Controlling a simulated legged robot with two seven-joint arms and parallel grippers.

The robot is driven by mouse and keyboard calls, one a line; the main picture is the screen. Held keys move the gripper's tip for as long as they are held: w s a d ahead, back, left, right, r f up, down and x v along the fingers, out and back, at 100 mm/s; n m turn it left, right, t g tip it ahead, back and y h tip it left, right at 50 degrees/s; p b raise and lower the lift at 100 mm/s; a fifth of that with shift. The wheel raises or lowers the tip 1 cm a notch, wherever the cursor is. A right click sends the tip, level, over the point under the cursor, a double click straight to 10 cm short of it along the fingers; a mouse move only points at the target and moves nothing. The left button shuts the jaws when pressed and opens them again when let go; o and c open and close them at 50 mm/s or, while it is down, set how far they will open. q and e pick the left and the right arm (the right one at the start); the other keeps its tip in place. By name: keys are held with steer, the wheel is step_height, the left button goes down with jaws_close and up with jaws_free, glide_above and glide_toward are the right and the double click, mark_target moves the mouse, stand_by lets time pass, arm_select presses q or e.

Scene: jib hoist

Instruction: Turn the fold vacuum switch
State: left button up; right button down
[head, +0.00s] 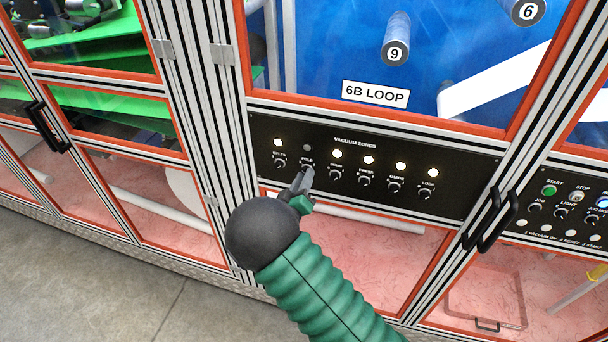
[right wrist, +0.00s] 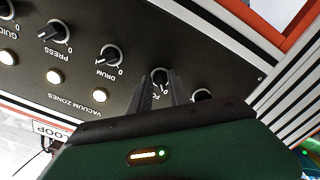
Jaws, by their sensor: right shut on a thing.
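The black vacuum zones panel (head: 460,165) carries a row of knobs with a lamp above each. The fold vacuum switch (right wrist: 160,76) is a small black knob with a pale mark, its label partly covered. My right gripper (head: 305,176) reaches up to it from below. In the right wrist view the dark fingers (right wrist: 163,88) stand one on each side of the fold knob and are shut on it. In the head view the gripper hides most of this knob. The fold lamp (head: 307,148) is dark, while the other zone lamps are lit. My left gripper is not in view.
The drum knob (right wrist: 108,55) and press knob (right wrist: 55,30) sit beside the fold knob. Another knob (right wrist: 202,95) is close on the other side, partly hidden. Black door handles (head: 490,219) and a start/stop panel (head: 570,205) are to the right.

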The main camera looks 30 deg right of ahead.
steer(key=shift+a+n, duration=0.1)
steer(key=shift+n, duration=0.4)
steer(key=c, duration=1.6)
jaws_free()
steer(key=shift+o, duration=0.6)
steer(key=shift+w, duration=0.1)
steer(key=shift+a, duration=0.1)
